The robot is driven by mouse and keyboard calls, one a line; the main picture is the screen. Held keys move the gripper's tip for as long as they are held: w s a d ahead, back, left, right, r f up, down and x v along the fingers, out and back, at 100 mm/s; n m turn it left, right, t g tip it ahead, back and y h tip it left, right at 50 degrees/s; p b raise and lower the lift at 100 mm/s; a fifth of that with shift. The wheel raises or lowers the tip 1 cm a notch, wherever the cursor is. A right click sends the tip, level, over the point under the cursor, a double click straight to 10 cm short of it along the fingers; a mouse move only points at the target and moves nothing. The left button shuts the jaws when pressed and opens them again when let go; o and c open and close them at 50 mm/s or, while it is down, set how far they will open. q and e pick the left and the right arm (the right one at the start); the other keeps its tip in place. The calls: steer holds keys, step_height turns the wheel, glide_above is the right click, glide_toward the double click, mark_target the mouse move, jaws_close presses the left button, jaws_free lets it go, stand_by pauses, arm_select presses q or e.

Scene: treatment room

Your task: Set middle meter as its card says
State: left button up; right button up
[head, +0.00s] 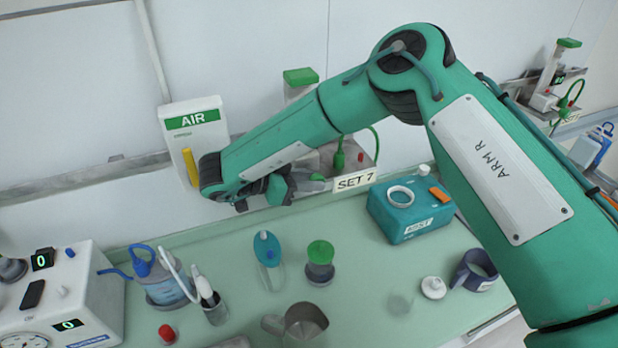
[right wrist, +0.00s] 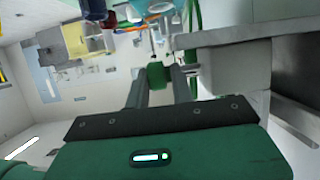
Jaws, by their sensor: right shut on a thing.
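The middle meter (head: 301,78) is on the wall rail, with its green top showing above my right arm and its tube mostly hidden behind it. Its card (head: 354,180) reads SET 7. My right gripper (head: 318,184) is at the meter's lower part, just left of the card. In the right wrist view its two fingers are shut on a green knob (right wrist: 156,74). The float and scale reading cannot be seen. My left gripper is not in view.
An AIR box (head: 194,135) is on the wall to the left. Below, the green counter holds a teal box (head: 408,222), a metal jug (head: 302,323), a green-capped jar (head: 320,262) and a blue-topped bottle (head: 165,280). Another meter (head: 556,75) is at the far right.

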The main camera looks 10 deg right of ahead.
steer(key=shift+s+a+f, duration=0.1)
steer(key=shift+s+f, duration=0.1)
steer(key=shift+f, duration=0.15)
steer(key=o, duration=0.9)
steer(key=shift+c, duration=0.2)
steer(key=shift+s+r, duration=0.1)
steer(key=shift+r, duration=0.1)
steer(key=b+v, duration=0.2)
steer(key=v, duration=0.5)
steer(key=shift+a+b, duration=0.2)
steer(key=shift+b, duration=0.1)
steer(key=shift+s+r, duration=0.1)
stand_by(0.7)
